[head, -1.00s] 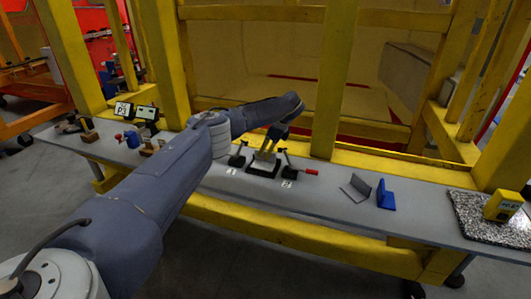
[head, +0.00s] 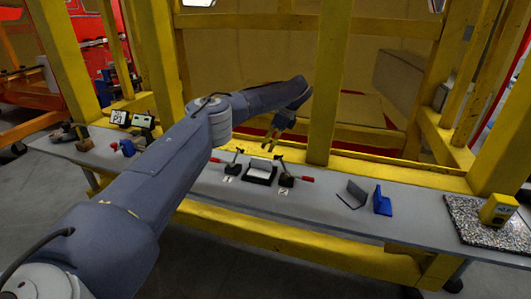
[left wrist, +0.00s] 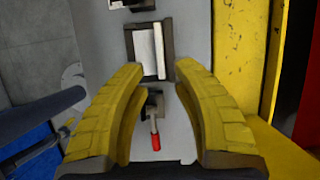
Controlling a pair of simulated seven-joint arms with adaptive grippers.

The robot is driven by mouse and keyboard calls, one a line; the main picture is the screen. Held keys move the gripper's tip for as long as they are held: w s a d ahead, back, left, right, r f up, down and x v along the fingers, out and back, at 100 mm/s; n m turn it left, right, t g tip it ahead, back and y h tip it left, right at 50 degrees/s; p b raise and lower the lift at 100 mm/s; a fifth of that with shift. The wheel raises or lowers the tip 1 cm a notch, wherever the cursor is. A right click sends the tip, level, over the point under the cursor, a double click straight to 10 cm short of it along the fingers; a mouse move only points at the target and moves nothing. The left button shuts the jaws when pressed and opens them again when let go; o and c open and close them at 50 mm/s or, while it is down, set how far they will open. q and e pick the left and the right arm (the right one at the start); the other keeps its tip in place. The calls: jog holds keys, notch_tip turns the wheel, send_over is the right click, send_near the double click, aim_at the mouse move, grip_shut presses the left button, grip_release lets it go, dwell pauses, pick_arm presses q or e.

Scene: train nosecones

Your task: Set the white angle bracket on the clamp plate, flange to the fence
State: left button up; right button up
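The white angle bracket (head: 261,165) sits in the black clamp plate (head: 262,180) in the middle of the bench. In the left wrist view the bracket (left wrist: 146,50) lies beside a dark upright strip (left wrist: 167,50), seemingly the fence. I cannot tell whether its flange touches the fence. My left gripper (head: 269,142) is raised above the plate, clear of the bracket. Its yellow fingers (left wrist: 160,68) are spread with nothing between them. A red-handled toggle clamp (head: 288,178) stands right of the plate, and another clamp (head: 234,164) stands left. My right gripper is out of sight.
A grey angle piece (head: 353,195) and a blue angle block (head: 383,201) stand to the right. A speckled slab (head: 470,224) with a yellow device (head: 498,209) is at the far right. A yellow post (head: 325,80) rises close behind the plate.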

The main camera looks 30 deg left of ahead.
pick_arm(q)
jog(key=shift+v, duration=1.6)
